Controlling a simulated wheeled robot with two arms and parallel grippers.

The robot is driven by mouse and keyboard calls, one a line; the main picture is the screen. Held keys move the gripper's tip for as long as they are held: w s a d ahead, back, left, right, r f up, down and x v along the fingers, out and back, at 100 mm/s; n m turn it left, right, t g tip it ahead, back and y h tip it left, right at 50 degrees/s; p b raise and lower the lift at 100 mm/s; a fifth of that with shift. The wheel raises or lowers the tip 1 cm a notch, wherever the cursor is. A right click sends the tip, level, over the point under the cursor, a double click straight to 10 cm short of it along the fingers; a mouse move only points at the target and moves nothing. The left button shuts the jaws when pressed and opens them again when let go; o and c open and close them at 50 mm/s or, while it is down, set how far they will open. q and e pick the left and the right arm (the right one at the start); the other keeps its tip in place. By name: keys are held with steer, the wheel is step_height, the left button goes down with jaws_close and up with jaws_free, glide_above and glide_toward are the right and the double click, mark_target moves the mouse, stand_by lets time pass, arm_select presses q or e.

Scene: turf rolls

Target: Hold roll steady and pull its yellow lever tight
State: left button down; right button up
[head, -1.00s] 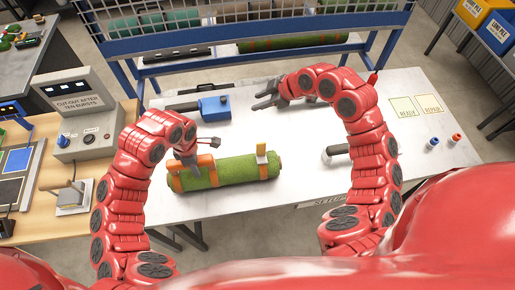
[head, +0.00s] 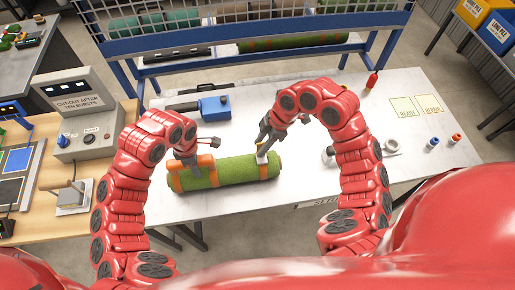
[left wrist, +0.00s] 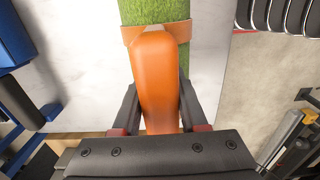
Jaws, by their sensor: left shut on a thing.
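A green turf roll (head: 230,169) lies on the white table, with orange straps around it. My left gripper (head: 190,163) is shut on the orange handle (head: 206,161) at the roll's left end. The left wrist view shows the handle (left wrist: 157,75) between the fingers and the green roll (left wrist: 153,10) beyond it. My right gripper (head: 263,147) points down at the buckle (head: 261,158) near the roll's right end. Its fingers cover most of the yellow lever there, and I cannot tell whether they are closed on it.
A blue tool (head: 214,107) lies behind the roll on the white table (head: 300,185). A red bottle (head: 372,82), a tape-like ring (head: 392,146) and two cards stand or lie to the right. A grey control box (head: 80,115) stands on the left bench.

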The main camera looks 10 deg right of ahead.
steer(key=shift+x, duration=1.65)
steer(key=shift+d, duration=0.1)
jaws_close()
